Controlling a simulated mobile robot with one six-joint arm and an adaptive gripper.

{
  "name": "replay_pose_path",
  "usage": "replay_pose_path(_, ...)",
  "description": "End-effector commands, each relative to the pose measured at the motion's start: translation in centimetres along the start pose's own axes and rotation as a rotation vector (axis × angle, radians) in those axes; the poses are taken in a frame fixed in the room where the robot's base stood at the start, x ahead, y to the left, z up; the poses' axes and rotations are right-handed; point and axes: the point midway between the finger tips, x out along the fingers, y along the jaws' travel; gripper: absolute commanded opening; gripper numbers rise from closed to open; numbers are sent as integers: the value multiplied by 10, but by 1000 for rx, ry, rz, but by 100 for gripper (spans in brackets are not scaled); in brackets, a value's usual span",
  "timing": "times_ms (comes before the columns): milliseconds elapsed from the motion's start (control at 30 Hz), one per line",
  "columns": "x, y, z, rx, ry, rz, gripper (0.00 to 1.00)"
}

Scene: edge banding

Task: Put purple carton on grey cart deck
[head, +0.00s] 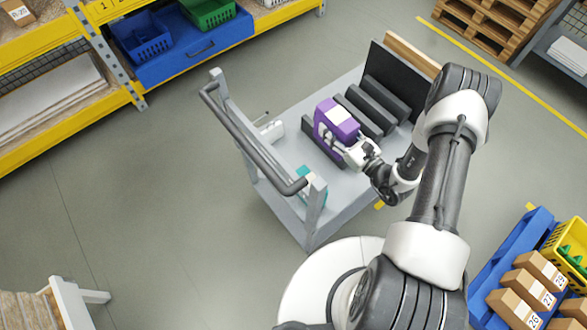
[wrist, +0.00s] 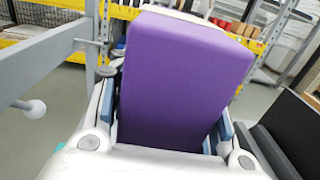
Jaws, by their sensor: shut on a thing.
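The purple carton (head: 338,118) has a pale label on its top and is above or on the grey cart deck (head: 345,197) in the head view. My gripper (head: 348,147) is shut on it from the near right side. In the wrist view the carton (wrist: 182,80) fills the middle, slightly tilted in the picture, between my gripper's two blue-grey finger pads (wrist: 165,125). The carton's lower end is hidden, so I cannot tell whether it touches the deck.
Several dark grey rolls or bars (head: 372,108) lie on the deck right behind the carton. A white item (head: 271,131) and a teal item (head: 303,174) lie near the handle (head: 243,135). A dark panel (head: 400,80) stands at the far end. Bare deck shows in front.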

Motion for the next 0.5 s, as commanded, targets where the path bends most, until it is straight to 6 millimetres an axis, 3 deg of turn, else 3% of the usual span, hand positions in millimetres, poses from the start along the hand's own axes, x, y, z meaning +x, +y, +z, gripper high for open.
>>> replay_pose_path(33,1,0,-14,0,-1,7,12)
replay_pose_path(267,2,0,-58,0,0,17,12)
replay_pose_path(500,2,0,-124,-1,-1,17,12)
